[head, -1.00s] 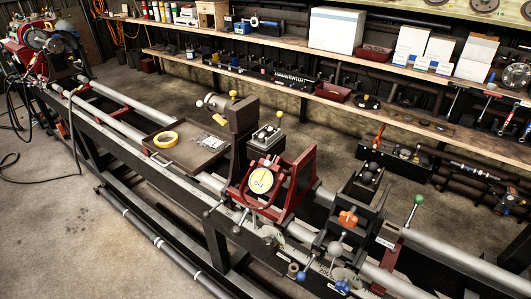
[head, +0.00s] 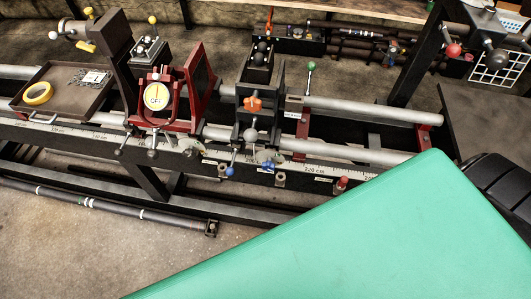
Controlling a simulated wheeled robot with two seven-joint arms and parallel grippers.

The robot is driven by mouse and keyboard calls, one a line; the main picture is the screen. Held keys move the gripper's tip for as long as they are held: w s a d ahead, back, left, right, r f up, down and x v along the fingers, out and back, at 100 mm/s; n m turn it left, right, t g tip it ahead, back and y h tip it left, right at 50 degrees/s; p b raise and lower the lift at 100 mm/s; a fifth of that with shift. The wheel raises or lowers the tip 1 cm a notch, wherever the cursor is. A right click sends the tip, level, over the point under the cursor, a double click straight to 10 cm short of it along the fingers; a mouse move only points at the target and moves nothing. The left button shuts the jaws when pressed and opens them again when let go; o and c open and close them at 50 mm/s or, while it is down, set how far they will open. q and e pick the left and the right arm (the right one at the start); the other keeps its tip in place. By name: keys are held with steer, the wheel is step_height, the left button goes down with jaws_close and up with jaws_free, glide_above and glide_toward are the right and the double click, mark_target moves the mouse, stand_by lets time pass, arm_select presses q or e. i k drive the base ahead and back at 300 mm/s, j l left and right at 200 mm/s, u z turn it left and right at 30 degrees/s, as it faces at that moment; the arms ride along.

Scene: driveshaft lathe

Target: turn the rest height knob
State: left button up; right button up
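A black stand (head: 246,132) straddles the grey rails of the lathe near the middle of the head view. An orange star-shaped knob (head: 252,104) is on its front. A grey ball-ended handle (head: 250,136) and a blue knob (head: 267,167) sit lower, and another small blue knob (head: 230,171) is below left. A green ball-topped lever (head: 310,66) stands to the right. No readable label shows which one is the rest height knob. Neither of my grippers is in view.
A red frame with a round yellow-and-white "OFF" dial (head: 157,95) stands left of the black stand. A dark tray (head: 84,100) holds a yellow ring. A large flat green surface (head: 370,235) fills the lower right foreground. Bare floor (head: 80,240) shows at lower left.

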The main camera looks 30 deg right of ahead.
mark_target(268, 166)
steer(key=z, duration=0.8)
